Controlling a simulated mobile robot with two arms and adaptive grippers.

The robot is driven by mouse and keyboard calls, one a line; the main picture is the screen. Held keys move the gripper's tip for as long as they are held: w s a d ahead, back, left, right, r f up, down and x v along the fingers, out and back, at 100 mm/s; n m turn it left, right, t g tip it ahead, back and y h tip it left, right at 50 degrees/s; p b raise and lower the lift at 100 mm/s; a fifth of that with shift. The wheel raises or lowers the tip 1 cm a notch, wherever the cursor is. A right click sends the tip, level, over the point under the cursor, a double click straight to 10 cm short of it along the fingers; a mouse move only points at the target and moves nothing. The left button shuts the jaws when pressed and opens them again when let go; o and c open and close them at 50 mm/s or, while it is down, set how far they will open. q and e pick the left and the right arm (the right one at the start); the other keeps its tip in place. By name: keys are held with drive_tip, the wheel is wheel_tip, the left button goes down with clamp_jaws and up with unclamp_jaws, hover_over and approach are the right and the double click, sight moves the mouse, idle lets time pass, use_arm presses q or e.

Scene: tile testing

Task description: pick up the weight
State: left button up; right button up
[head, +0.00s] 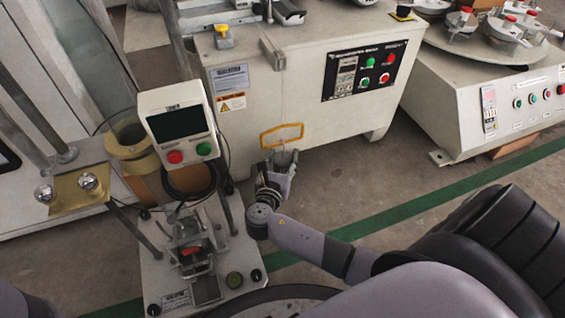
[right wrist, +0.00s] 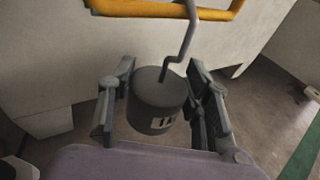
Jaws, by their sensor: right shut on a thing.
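The weight (right wrist: 157,105) is a dark grey cylinder with a small white label, seen in the right wrist view. It hangs from a bent metal hook (right wrist: 187,40) below a yellow bar (right wrist: 150,8). My right gripper (right wrist: 161,80) has one finger on each side of the weight and is shut on it. In the head view, my right gripper (head: 281,168) is just below the yellow loop (head: 282,135) at the front of the white machine, and its fingers mostly hide the weight. My left gripper is out of view.
The white machine (head: 300,110) with a black control panel (head: 365,70) stands behind the gripper. A smaller tester with a display box (head: 178,115) stands to the left. Another machine (head: 500,90) is at the right. Open floor with a green stripe (head: 430,190) lies between.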

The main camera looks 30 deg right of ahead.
clamp_jaws()
drive_tip(key=shift+r, duration=0.15)
idle(0.4)
drive_tip(key=shift+d+r, duration=0.1)
